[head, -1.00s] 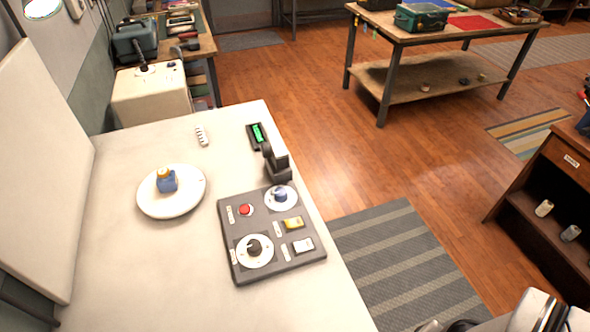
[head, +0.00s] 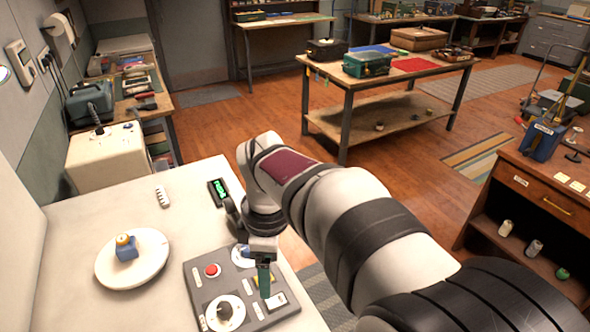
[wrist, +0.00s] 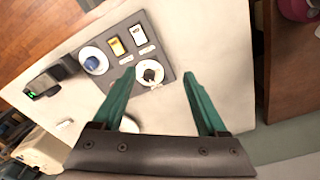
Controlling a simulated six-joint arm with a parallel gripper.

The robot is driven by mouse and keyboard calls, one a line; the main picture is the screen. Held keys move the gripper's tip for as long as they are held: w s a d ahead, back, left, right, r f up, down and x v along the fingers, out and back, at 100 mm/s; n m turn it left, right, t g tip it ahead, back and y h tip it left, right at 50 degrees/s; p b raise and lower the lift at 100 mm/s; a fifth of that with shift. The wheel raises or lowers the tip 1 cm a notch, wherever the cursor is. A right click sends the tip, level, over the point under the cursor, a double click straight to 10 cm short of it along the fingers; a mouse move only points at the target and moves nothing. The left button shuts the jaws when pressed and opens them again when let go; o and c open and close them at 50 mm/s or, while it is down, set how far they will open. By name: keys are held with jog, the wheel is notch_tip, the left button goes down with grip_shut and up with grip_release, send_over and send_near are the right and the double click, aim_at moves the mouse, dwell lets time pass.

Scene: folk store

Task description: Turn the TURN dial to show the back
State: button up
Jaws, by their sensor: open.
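A dark panel (head: 193,283) lies on the white table. It has a white dial with a black knob (head: 225,311) and another dial with a blue knob (wrist: 92,63). The labels are too small to read, so I cannot tell which dial is TURN. A white round plate (head: 150,270) left of the panel carries a small blue block with a yellow top (head: 126,248). My gripper (head: 265,288) is over the right part of the panel, fingers pointing down. In the wrist view its green fingers are open and empty, with the black knob between their tips in the picture.
The panel also has a red button (head: 212,271), a yellow switch (wrist: 116,46) and a white switch (head: 275,301). A dark device with a green display (head: 218,190) stands behind the panel. A small white strip (head: 162,196) lies farther left.

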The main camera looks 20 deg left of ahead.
aim_at(225, 307)
jog(key=a+f+n, duration=0.5)
jog(key=a+n, duration=0.4)
jog(key=a, duration=0.2)
jog(key=shift+m, duration=0.3)
jog(key=f, duration=1.4)
jog(key=shift+s+a+f, duration=0.1)
jog(key=shift+a+f, duration=0.25)
grip_shut()
